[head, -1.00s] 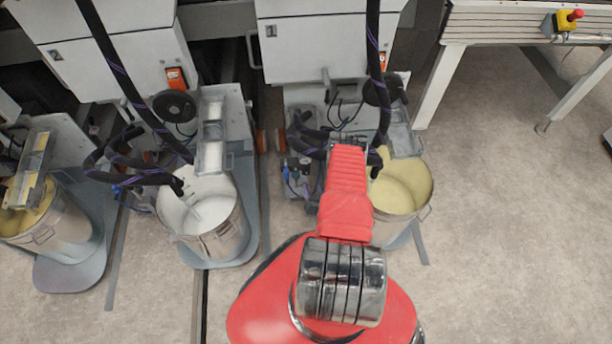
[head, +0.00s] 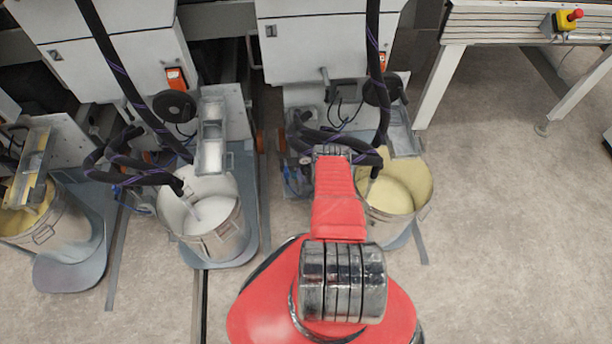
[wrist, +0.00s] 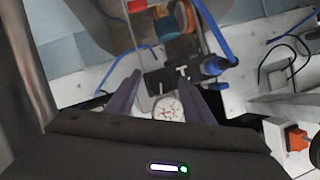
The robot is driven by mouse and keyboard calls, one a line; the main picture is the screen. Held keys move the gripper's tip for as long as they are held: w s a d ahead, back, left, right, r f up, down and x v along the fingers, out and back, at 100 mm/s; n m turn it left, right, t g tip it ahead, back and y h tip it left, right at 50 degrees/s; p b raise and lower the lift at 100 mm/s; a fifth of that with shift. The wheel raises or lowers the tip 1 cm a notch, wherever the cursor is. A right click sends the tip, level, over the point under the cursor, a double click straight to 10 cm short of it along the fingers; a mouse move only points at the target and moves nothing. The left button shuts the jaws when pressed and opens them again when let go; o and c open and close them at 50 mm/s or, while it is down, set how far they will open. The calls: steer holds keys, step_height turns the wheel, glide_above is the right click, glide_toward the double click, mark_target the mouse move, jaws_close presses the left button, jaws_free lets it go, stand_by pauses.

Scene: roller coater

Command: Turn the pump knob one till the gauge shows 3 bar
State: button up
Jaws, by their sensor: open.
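In the wrist view, a small round white gauge (wrist: 168,108) with a dial shows between my open gripper's fingers (wrist: 158,74). Its reading is too small to make out. A black block (wrist: 157,82) with a pale pin lies just beyond the gauge, between the fingertips. A blue fitting (wrist: 213,66) with blue tubing sits right of the right fingertip. I cannot tell which part is the pump knob, or whether a finger touches anything. In the head view, my arm hides the gripper, beside pump parts (head: 295,182) under the middle machine.
A bucket of yellow liquid (head: 424,190) stands right of my arm, and a bucket of white liquid (head: 237,238) stands left. A thick black hose (head: 372,60) hangs close to my arm. Open floor (head: 510,240) lies to the right.

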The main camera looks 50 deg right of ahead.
steer(key=c, duration=1)
steer(key=shift+a, duration=0.15)
steer(key=shift+c, duration=0.2)
steer(key=shift+w+n, duration=0.1)
steer(key=shift+n, duration=0.2)
steer(key=n+g+h, duration=0.2)
steer(key=n, duration=0.1)
steer(key=shift+w+a+n, duration=0.1)
steer(key=shift+w+n, duration=0.05)
steer(key=shift+n, duration=0.25)
steer(key=n+h, duration=0.1)
steer(key=n, duration=0.1)
steer(key=n+g+h, duration=0.1)
steer(key=n, duration=0.1)
steer(key=shift+w+a+g+h, duration=0.1)
steer(key=shift+w+g+h, duration=0.05)
steer(key=shift+g+h, duration=0.15)
